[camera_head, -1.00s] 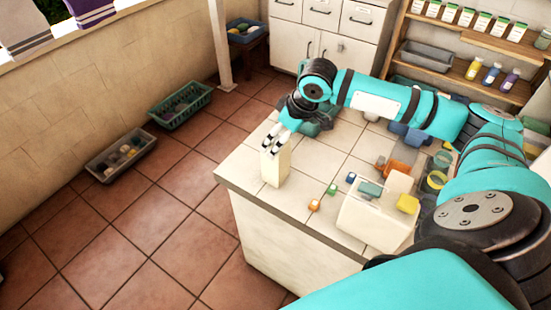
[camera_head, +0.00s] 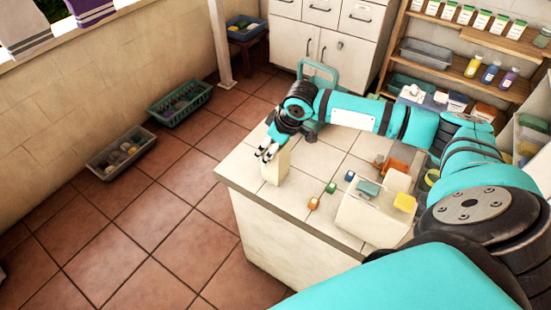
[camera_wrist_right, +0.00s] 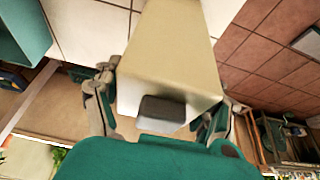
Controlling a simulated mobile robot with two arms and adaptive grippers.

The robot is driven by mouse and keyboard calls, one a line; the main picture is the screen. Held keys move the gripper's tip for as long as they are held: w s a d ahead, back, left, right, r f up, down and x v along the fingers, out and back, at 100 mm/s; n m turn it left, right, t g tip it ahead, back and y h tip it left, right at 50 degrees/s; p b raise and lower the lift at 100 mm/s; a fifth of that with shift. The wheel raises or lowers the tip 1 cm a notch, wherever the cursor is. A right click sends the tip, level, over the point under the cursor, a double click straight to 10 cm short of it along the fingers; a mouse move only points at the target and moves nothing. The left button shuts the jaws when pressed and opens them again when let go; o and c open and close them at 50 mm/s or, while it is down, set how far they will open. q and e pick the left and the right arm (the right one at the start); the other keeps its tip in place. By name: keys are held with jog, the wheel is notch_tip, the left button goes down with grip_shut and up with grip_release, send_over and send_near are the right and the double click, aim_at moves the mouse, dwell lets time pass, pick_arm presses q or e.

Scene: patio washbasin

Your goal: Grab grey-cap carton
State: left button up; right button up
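The carton (camera_head: 277,166) is a tall cream box standing upright near the far left corner of the tiled counter. Its grey cap (camera_wrist_right: 162,109) faces the camera in the right wrist view, where the carton (camera_wrist_right: 172,55) fills the middle. My right gripper (camera_head: 267,153) is at the carton's upper end. In the wrist view, its fingers (camera_wrist_right: 163,112) lie on either side of the cap end, close to the carton, with the left finger seeming slightly apart from it. I see no clear grip. My left gripper is not in view.
A translucent bin (camera_head: 372,216) with coloured items stands on the counter to the right. A teal-framed item (camera_head: 318,73) stands behind my right arm. Crates (camera_head: 122,153) sit on the floor at left.

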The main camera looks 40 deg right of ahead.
jog(key=c, duration=0.7)
jog(key=shift+r, duration=0.1)
